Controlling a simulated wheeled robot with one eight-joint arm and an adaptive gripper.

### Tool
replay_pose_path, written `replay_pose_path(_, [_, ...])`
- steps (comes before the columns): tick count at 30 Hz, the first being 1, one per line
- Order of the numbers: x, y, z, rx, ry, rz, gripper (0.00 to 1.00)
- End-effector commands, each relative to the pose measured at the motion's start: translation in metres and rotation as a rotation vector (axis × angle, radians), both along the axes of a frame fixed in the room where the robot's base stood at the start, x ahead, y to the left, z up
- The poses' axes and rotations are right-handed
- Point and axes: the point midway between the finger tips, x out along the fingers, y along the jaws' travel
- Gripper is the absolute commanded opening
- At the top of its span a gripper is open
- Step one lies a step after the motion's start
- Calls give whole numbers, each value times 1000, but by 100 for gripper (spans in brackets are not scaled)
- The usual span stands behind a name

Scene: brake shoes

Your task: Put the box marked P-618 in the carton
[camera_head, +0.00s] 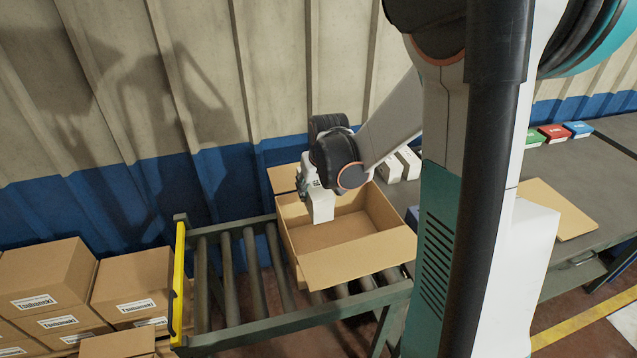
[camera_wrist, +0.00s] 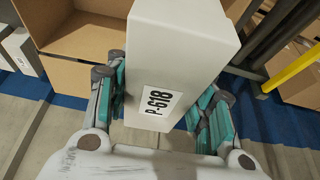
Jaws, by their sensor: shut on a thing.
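The white box marked P-618 (camera_wrist: 185,45) is held between the two fingers of my gripper (camera_wrist: 160,105), and its label faces the wrist camera. In the head view the same white box (camera_head: 320,205) hangs upright below my gripper (camera_head: 314,185), over the left part of the open carton (camera_head: 345,268). The carton is brown, with its flaps open, and stands on the roller conveyor. Its visible inside floor is bare. Part of the carton also shows at the upper left of the wrist view (camera_wrist: 75,85). I cannot tell whether the box's lower end is below the carton's rim.
Two white boxes (camera_head: 400,165) stand behind the carton on the right. Green, red and blue boxes (camera_head: 555,132) lie on the dark table at far right. Closed labelled cartons (camera_head: 50,290) are stacked at left. A yellow end stop (camera_head: 178,285) bounds the conveyor (camera_head: 255,270). A corrugated wall is close behind.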

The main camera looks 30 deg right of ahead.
Motion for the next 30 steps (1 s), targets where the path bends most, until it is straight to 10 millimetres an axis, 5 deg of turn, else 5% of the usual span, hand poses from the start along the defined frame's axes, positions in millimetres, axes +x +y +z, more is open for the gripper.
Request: replay_pose_path(30, [0,0,-112,0,0,0,14])
